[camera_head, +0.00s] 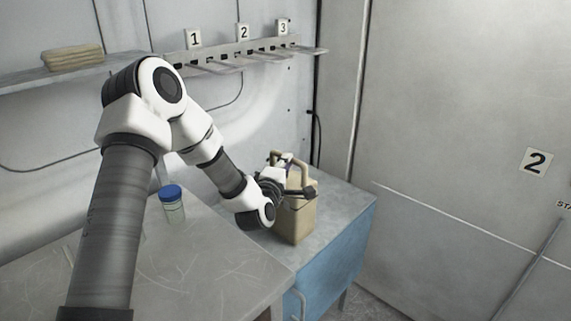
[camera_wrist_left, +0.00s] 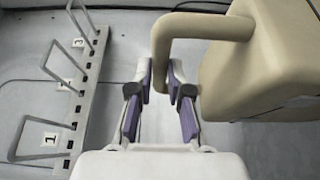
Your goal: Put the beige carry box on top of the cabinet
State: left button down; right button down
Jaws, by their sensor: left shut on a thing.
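The beige carry box (camera_head: 296,222) is upright at the grey top of the blue cabinet (camera_head: 340,262), near its left part. I cannot tell whether its base touches the cabinet top (camera_head: 348,204). My left gripper (camera_head: 288,186) reaches it from the left and partly covers its upper part. In the left wrist view, the purple-padded fingers (camera_wrist_left: 161,85) are shut on the downward part of the looped handle (camera_wrist_left: 200,25), and the box body (camera_wrist_left: 265,70) is to the right. My right gripper is not in view.
A grey table (camera_head: 190,275) stands left of the cabinet, with a blue-capped jar (camera_head: 173,205) on it. A wall rack (camera_head: 240,60) with number tags and a shelf (camera_head: 30,78) with folded cloths (camera_head: 73,57) are behind. A large grey door panel (camera_head: 460,120) is at right.

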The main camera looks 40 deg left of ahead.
pick_arm(q)
jog(key=c, duration=1.1)
grip_release()
jog(key=shift+f, duration=0.1)
jog(key=shift+r+p, duration=0.3)
jog(key=b+v, duration=0.2)
jog(key=v, duration=1)
jog(key=shift+f, duration=0.2)
